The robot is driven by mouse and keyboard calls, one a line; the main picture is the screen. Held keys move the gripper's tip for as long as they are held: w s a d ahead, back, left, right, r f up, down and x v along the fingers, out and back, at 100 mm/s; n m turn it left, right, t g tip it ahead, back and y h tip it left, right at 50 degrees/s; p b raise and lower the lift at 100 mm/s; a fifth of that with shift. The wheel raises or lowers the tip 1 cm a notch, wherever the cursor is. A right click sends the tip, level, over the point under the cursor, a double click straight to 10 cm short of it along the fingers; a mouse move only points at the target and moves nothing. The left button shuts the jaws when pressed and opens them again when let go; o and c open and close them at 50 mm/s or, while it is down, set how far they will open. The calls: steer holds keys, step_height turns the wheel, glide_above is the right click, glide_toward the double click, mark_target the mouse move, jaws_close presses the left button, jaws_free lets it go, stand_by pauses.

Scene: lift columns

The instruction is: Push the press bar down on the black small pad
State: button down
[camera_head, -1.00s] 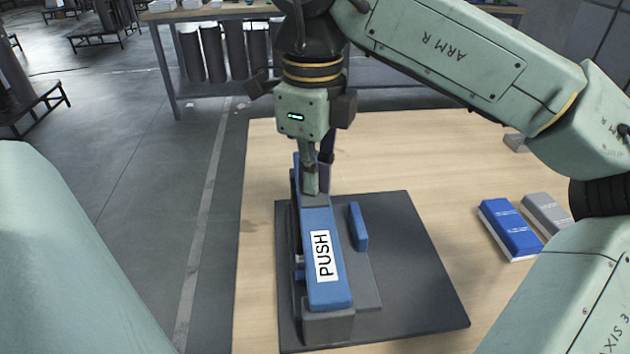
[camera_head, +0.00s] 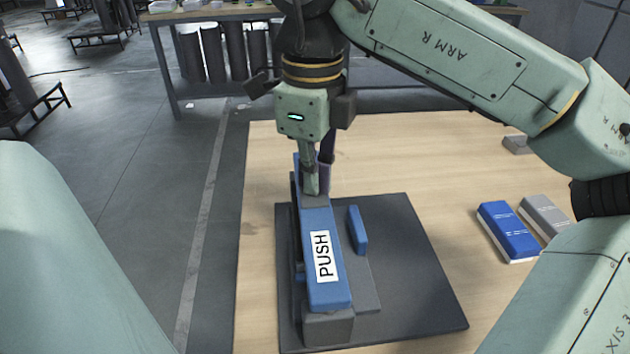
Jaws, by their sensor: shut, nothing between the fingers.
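The blue press bar (camera_head: 331,285) carries a white PUSH label and lies lengthwise on a fixture. Its near end is over a grey block (camera_head: 328,327). The fixture stands on a flat black pad (camera_head: 420,270) on the wooden table. My gripper (camera_head: 311,190) is shut and points straight down, its tip at the grey far part of the bar. It looks to be touching the bar there, but the exact contact is hard to tell. The bar's far end is partly hidden behind the fingers.
A small blue upright piece (camera_head: 357,230) stands on the pad right of the bar. A blue box (camera_head: 510,230) and a grey box (camera_head: 545,215) lie on the wooden table (camera_head: 420,160) at the right. A small grey block (camera_head: 517,145) lies farther back. The table between pad and boxes is clear.

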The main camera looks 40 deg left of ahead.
step_height(320, 180, up, 8)
steer(key=p, duration=0.5)
steer(key=shift+f+p, duration=0.15)
steer(key=shift+p, duration=0.25)
stand_by(0.3)
